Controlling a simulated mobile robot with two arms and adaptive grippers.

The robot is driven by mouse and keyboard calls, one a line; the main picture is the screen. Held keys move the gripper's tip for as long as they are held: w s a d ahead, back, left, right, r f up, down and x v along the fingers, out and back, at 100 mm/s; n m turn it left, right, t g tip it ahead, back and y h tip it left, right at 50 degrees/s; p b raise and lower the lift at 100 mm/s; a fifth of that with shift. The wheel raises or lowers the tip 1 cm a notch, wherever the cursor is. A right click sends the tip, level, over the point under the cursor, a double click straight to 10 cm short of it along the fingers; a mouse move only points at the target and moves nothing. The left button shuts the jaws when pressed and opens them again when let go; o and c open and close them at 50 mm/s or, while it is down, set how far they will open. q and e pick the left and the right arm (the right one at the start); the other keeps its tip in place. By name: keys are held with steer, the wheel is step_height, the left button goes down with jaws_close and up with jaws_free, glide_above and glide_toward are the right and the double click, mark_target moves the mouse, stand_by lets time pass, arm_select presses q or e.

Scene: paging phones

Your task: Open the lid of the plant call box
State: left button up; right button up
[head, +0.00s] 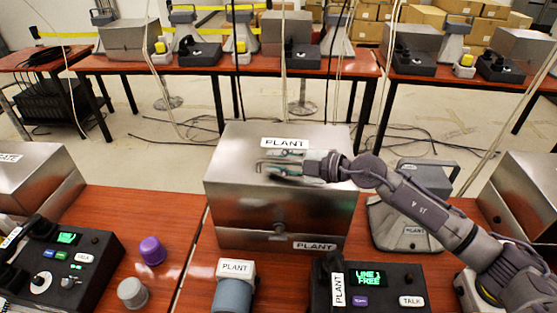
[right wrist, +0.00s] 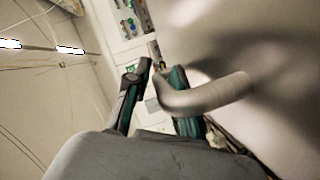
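The plant call box (head: 235,180) is a brushed-metal box in the middle of the head view, with PLANT labels on its top and lower front. Its lid looks shut, and a small round knob (head: 278,229) shows low on the front. My right gripper (head: 268,168) reaches in from the right and lies across the box top in the picture. In the right wrist view its two dark and teal fingers (right wrist: 160,75) stand apart. A grey bent handle (right wrist: 215,95) crosses by the right finger, its end near the gap; I cannot tell whether they touch. My left gripper is not in view.
A PLANT phone console (head: 375,270) with a green LINE 1 FREE screen stands front right. Another console (head: 65,260) and a purple knob (head: 152,250) are at left. More metal boxes flank it.

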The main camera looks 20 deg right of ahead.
jaws_close()
steer(key=shift+r, duration=0.1)
steer(key=shift+w+d+r+p, duration=0.1)
steer(key=shift+w+r+p, duration=0.1)
steer(key=shift+r+p, duration=0.15)
steer(key=w+d+r+m+g+p, duration=0.1)
steer(key=w+d+r+m+p, duration=0.1)
steer(key=w, duration=0.5)
steer(key=w+d+r+m+g+p, duration=0.1)
steer(key=w+d+r+p, duration=0.3)
steer(key=w, duration=0.4)
steer(key=shift+d+r+m+g+p, duration=0.15)
steer(key=shift+r+m+g+p, duration=0.15)
steer(key=shift+r+m+p, duration=0.65)
steer(key=shift+r+n, duration=0.2)
steer(key=shift+n, duration=0.15)
